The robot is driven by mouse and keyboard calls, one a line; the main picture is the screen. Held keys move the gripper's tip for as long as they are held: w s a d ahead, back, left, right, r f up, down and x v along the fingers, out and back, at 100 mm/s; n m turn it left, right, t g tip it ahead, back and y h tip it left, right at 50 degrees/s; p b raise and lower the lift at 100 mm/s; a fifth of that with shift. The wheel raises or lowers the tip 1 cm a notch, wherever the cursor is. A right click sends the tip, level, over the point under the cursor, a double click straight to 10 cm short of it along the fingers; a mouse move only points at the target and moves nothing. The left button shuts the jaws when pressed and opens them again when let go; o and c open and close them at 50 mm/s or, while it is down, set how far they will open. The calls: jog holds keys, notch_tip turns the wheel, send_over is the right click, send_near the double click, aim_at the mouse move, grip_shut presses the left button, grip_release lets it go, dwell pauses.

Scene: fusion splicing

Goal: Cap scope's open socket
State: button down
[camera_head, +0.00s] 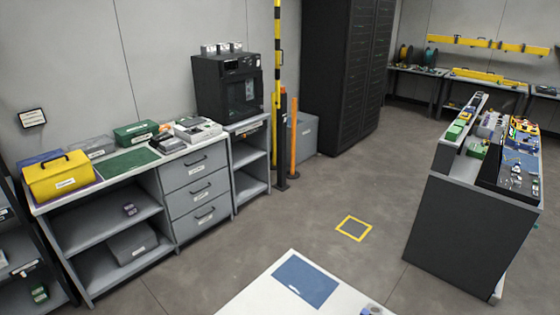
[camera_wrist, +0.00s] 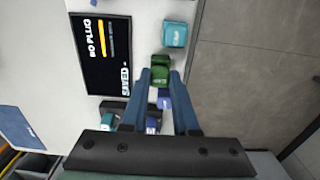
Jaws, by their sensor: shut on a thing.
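In the wrist view my gripper (camera_wrist: 160,78) has its two long blue fingers closed to a narrow gap, with a small dark green block (camera_wrist: 160,64) between the tips. A flat black screen (camera_wrist: 101,52) lies left of the fingers, with large white lettering and an orange bar; one word reads "SAVED". It may belong to the scope; I cannot tell for sure. Small blue pieces (camera_wrist: 164,99) show between and beside the fingers, above a dark block (camera_wrist: 112,109) partly hidden by the left finger. I cannot make out an open socket. My gripper is outside the head view.
A teal block (camera_wrist: 175,34) stands on the white surface beyond the fingertips. A blue mat (camera_wrist: 17,132) lies at left. Grey floor (camera_wrist: 255,70) lies right of the surface edge. The head view shows a grey workbench (camera_head: 125,180), a cluttered dark bench (camera_head: 460,220) and open floor between.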

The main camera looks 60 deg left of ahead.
jog(key=shift+f, duration=0.65)
dwell(0.3)
jog(key=c, duration=0.6)
grip_release()
notch_tip(320, 180, up, 6)
jog(key=p, duration=0.6)
dwell(0.3)
